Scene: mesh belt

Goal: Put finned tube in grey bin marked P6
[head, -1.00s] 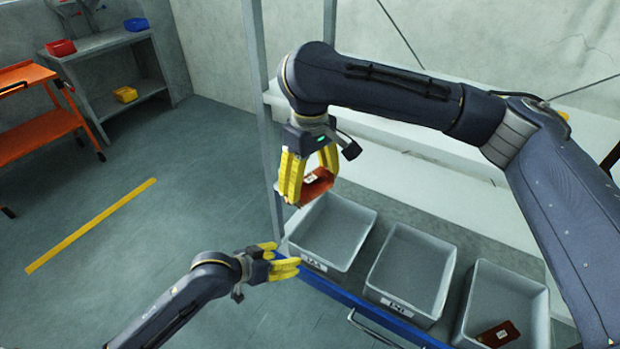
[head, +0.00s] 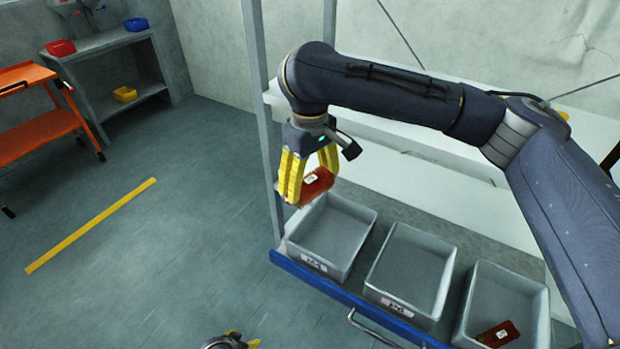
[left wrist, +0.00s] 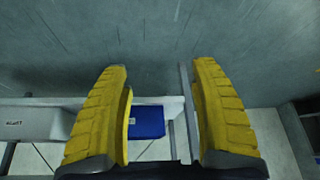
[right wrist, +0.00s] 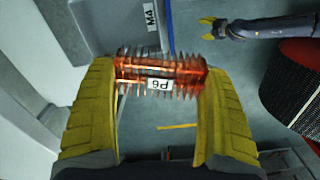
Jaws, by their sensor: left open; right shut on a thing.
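The finned tube (right wrist: 160,72) is orange-red with many thin fins and a white tag that reads P6, upside down in the right wrist view. My right gripper (head: 311,187) is shut on it, one yellow finger at each end. In the head view the tube (head: 318,183) hangs just above the back edge of the left grey bin (head: 338,228). A middle grey bin (head: 412,265) and a right grey bin (head: 519,290) stand beside it; their front labels are too small to read. My left gripper (left wrist: 160,100) is open and empty; only its top shows at the head view's bottom edge.
A red-brown tagged part (head: 497,334) lies in the right bin. A bin label in the right wrist view reads M4 (right wrist: 150,17). Dark mesh (right wrist: 293,97) shows there too.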

